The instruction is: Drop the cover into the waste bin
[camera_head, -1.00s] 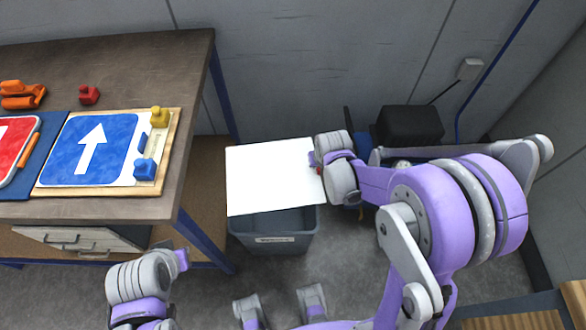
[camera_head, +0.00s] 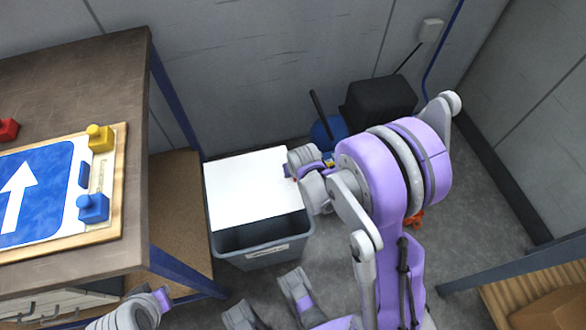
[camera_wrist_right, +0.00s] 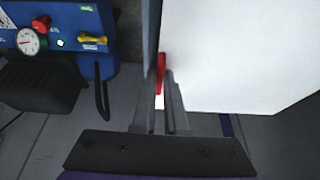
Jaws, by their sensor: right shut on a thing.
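The cover is a white flat sheet (camera_head: 252,188), held over the back part of the grey waste bin (camera_head: 235,257). The bin's front opening shows dark below the cover's lower edge. My right gripper (camera_head: 295,172) is at the cover's right edge and is shut on it. In the right wrist view, the fingers (camera_wrist_right: 162,92) close at the edge of the white cover (camera_wrist_right: 235,55), with a small red part between them. I cannot tell the cover's exact height above the rim.
A workbench (camera_head: 135,65) with a blue arrow sign (camera_head: 40,195) and yellow and blue clamps stands at the left, close to the bin. A black box (camera_head: 380,102) stands behind my right arm. A wall is behind the bin. A wooden surface (camera_head: 500,310) lies at the lower right.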

